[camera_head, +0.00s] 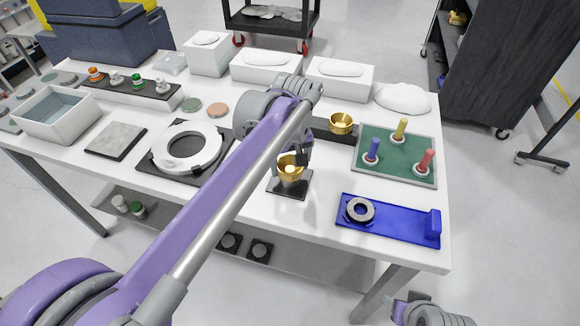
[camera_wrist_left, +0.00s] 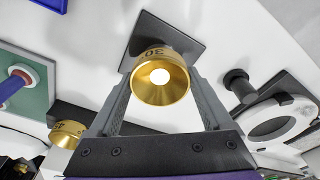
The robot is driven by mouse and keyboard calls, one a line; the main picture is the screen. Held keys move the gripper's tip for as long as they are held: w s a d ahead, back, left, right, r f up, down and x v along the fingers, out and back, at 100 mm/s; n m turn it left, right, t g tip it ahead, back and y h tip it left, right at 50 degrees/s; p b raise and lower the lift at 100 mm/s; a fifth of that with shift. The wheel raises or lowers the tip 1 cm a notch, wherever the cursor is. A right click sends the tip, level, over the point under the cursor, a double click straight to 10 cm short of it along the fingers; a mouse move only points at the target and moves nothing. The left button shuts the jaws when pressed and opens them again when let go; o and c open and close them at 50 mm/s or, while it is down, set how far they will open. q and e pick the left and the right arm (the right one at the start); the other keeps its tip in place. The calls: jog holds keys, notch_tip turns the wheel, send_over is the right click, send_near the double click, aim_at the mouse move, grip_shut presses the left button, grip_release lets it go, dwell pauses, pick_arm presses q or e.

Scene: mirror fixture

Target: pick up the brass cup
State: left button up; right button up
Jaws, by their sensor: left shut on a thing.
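A brass cup (camera_head: 290,174) is at the black square plate (camera_head: 291,192) near the table's front middle. My left gripper (camera_head: 300,156) is shut on it, reaching in from above. In the left wrist view the cup (camera_wrist_left: 160,82) sits between the two grey fingers, its open mouth facing the camera and the number 30 on its rim. The black plate (camera_wrist_left: 160,30) is behind it there; I cannot tell whether the cup touches it. A second brass cup (camera_head: 341,124) stands farther back to the right, and also shows in the left wrist view (camera_wrist_left: 67,133).
To the right are a green board (camera_head: 398,166) with colored pegs and a blue fixture (camera_head: 385,222) holding a dark ring. To the left are a white ring (camera_head: 213,147) on a black plate and a grey slab (camera_head: 115,140). White boxes (camera_head: 265,66) line the back.

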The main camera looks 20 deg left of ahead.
aim_at(290, 169)
pick_arm(q)
notch_tip(290, 169, up, 10)
jog(key=p, duration=0.1)
dwell(0.4)
